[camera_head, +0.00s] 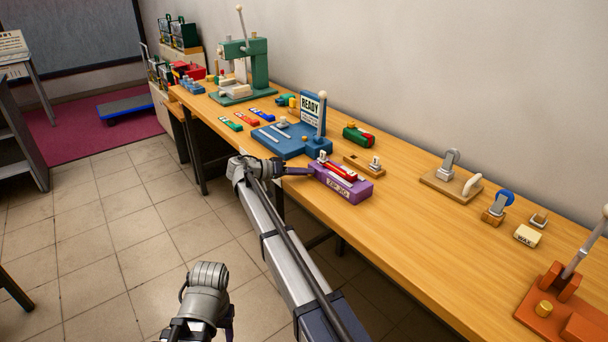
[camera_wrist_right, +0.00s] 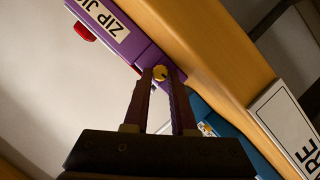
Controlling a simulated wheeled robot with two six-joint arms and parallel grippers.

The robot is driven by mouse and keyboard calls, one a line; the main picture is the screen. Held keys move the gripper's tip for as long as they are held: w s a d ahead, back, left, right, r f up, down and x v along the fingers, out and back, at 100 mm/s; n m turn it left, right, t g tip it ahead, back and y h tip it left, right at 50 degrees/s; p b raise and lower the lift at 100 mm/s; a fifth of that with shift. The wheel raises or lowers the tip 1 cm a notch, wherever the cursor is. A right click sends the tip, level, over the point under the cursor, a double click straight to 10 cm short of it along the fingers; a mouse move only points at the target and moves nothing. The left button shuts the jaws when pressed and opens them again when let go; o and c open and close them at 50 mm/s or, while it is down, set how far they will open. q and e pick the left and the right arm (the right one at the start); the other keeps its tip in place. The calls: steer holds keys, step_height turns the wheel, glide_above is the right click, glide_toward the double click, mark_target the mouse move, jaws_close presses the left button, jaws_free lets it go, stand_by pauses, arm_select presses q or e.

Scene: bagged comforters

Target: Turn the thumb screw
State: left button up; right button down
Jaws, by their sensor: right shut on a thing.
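The purple block labelled "ZIP JIG" (camera_head: 342,186) lies near the front edge of the wooden bench. A red piece sits in its top. In the right wrist view, the jig (camera_wrist_right: 112,22) shows a small round brass thumb screw (camera_wrist_right: 160,73) at its end. My right gripper (camera_head: 312,171) reaches the left end of the jig in the head view. In the right wrist view its two fingers (camera_wrist_right: 161,76) are shut on the thumb screw, one on each side. In the head view the screw is hidden. My left wrist is low in the head view, off the bench; its fingers are mostly hidden.
A blue fixture (camera_head: 285,145) with a "READY" sign (camera_head: 313,107) stands just behind the gripper. A wooden block with a metal part (camera_head: 364,165) and a green-red piece (camera_head: 358,134) lie close to the jig. Bare bench (camera_head: 420,215) lies to its right.

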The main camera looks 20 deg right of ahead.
stand_by(0.3)
steer(key=c, duration=0.7)
jaws_free()
steer(key=shift+c, duration=0.2)
